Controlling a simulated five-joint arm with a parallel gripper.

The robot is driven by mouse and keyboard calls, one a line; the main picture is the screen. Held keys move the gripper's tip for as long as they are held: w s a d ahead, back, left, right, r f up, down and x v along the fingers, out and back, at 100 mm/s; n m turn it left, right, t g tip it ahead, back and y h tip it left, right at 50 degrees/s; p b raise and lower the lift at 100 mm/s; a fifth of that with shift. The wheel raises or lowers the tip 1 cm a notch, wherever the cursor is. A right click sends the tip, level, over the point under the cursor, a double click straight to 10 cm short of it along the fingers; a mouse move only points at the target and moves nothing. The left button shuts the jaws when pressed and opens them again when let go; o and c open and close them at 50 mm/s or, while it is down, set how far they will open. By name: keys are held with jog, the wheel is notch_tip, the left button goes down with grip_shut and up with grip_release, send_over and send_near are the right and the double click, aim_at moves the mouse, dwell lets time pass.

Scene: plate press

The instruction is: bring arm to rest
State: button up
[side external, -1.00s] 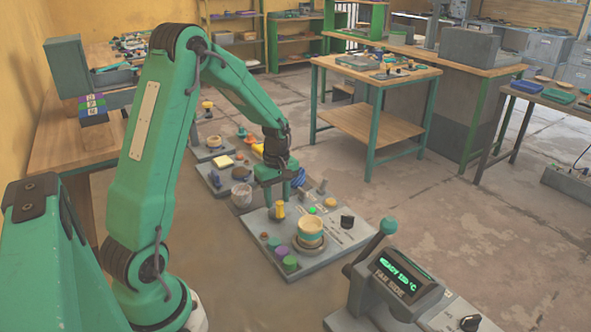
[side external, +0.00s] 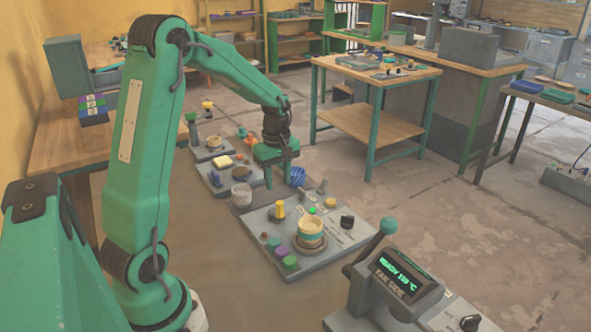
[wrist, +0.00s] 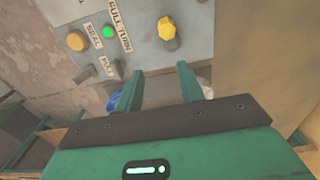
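My gripper (side external: 282,172) hangs from my green arm, over the gap between the grey panels on the table. It is open and empty. In the wrist view its two green fingers (wrist: 161,72) stand apart with nothing between them. The near grey panel (side external: 335,243) carries a yellow knob (side external: 279,209), which shows upright beyond the fingertips in the wrist view (wrist: 168,30). A lit green button (wrist: 108,31) is beside it. My gripper is apart from the knob.
A blue striped ball (side external: 295,176) and a white ribbed cup (side external: 241,194) are close to my gripper. A banded cup (side external: 310,231) stands on the near panel. A control box (side external: 400,278) with a lit display stands in front.

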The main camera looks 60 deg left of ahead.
jog(key=shift+r, duration=0.5)
jog(key=s+d+r+m+t, duration=0.3)
jog(key=s+d+r+m, duration=0.3)
jog(key=d+r+m, duration=0.5)
jog(key=s+d+r+m+t, duration=0.1)
jog(key=s+d+m+t, duration=0.1)
jog(key=s+d+m, duration=0.5)
jog(key=shift+s+d+r+t, duration=0.3)
jog(key=shift+s+d, duration=0.1)
jog(key=shift+s, duration=0.75)
